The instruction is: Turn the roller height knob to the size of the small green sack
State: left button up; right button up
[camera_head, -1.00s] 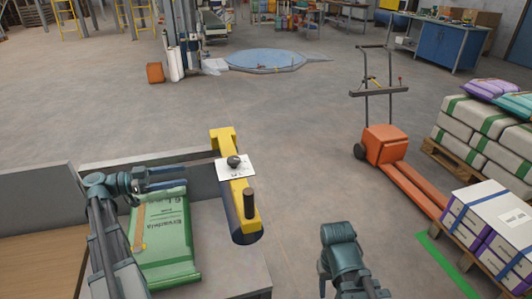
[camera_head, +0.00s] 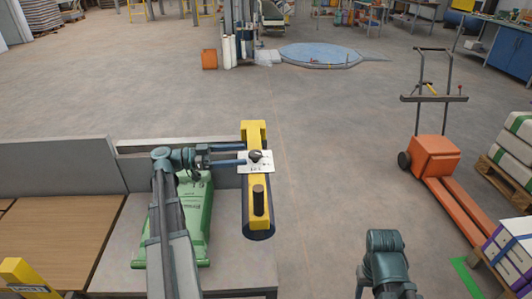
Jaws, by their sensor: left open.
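The roller height knob (camera_head: 255,156) is small and dark. It sits on a white plate with markings (camera_head: 262,169), too small to read, on a yellow beam (camera_head: 257,135). The small green sack (camera_head: 197,215) lies on the grey bed below, partly hidden by my left arm. My right arm shows at the lower right, but its gripper is not visible.
A dark upright handle (camera_head: 258,200) stands on the near end of the beam. Grey walls (camera_head: 60,165) border the machine at the left. An orange pallet truck (camera_head: 433,155) and purple-white boxes (camera_head: 515,245) stand at the right. The floor between is clear.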

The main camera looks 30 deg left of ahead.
pick_arm(q)
jog(key=x, duration=0.9)
grip_shut()
jog(key=shift+s, duration=0.1)
jog(key=shift+w+a+n+t+y, duration=0.2)
jog(key=shift+a+n+t+y, duration=0.2)
jog(key=shift+n+t+y, duration=1.2)
jog(key=shift+w+a+n+t+y, duration=0.3)
jog(key=shift+n+t+y, duration=0.65)
jog(key=shift+n+y, duration=1.25)
jog(key=shift+w+a+n+t+y, duration=0.15)
jog(key=shift+a+n+t+y, duration=0.3)
jog(key=shift+n+t+y, duration=1.5)
jog(key=shift+m+g+y, duration=0.65)
jog(key=shift+g+y, duration=0.05)
jog(key=shift+y, duration=0.35)
